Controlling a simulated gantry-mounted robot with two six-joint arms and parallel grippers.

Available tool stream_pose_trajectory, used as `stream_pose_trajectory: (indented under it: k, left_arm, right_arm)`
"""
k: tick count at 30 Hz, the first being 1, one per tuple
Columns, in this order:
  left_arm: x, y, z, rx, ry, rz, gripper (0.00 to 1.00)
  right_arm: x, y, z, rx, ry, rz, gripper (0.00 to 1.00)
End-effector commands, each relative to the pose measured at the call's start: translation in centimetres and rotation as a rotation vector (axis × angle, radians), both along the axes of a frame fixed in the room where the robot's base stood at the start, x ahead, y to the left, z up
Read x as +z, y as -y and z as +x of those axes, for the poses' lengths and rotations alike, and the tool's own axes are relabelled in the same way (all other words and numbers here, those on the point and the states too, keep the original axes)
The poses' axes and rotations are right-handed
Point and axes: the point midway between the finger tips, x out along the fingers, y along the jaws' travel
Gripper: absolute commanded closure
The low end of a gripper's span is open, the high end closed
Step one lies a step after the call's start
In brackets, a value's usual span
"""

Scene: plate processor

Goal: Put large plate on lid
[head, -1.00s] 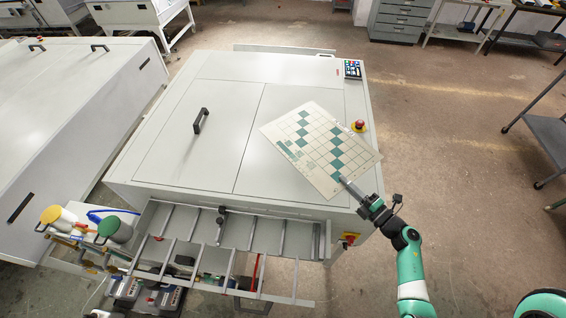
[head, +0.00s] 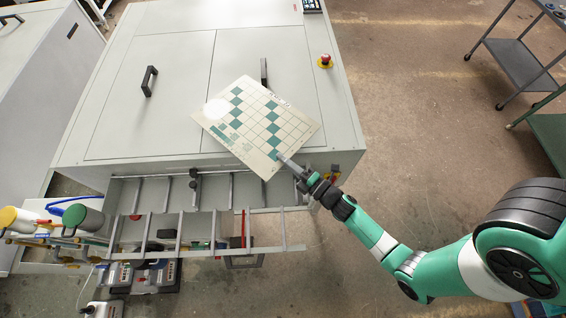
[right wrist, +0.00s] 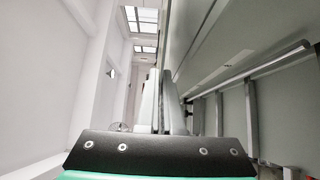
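The large plate (head: 232,112) is a thin cream sheet with a grid and green squares. My right gripper (head: 282,158) is shut on its near right corner. The plate appears over the front right part of the processor's grey lid (head: 190,60), with its near corner past the front edge. I cannot tell whether it touches the lid. In the right wrist view the gripper fingers (right wrist: 160,105) point away from the camera. My left gripper is not in view.
Black handles stand on the left lid panel (head: 149,81) and beside the plate's far corner (head: 264,72). A red emergency button (head: 325,60) sits at the right. A metal rack (head: 205,232) juts out in front.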

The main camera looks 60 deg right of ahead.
Motion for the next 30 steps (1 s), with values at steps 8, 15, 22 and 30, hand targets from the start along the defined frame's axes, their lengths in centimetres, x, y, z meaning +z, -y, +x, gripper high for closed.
stream_pose_trajectory:
  k: [8, 15, 22, 30]
  left_arm:
    - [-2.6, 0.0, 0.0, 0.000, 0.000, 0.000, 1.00]
    - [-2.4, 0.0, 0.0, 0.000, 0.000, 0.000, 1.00]
    - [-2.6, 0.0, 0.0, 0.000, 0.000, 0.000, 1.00]
    - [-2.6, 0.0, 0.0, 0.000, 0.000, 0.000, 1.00]
  right_arm:
    - [-3.7, -0.4, 0.2, 0.002, 0.000, 0.001, 1.00]
    - [-3.6, -0.4, 0.2, 0.002, 0.000, 0.000, 1.00]
    - [-3.8, -0.4, 0.2, 0.002, -0.001, 0.000, 0.75]
    - [-3.8, -0.4, 0.2, 0.002, -0.001, 0.000, 0.67]
